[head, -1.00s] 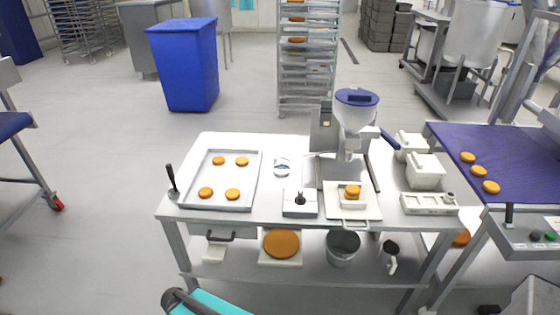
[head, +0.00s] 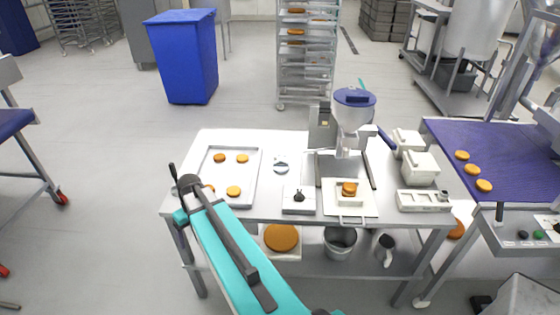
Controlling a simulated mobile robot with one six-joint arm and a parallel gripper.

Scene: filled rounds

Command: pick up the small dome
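A small round shiny piece (head: 281,167), grey-white and dome-like, sits on the white worktable (head: 275,143), between the tray and the depositing machine. It is small in the picture and its exact shape is hard to tell. Nothing touches it that I can see. My teal and dark arm reaches up from the bottom edge to the table's left front corner, to the left of and nearer than the piece. My gripper cannot be made out in this view.
A tray (head: 251,190) with several orange rounds lies at left, partly behind my arm. A small white scale-like box (head: 299,208) stands in front of the piece. The depositing machine (head: 355,110) stands to its right. A blue conveyor (head: 500,150) is at far right.

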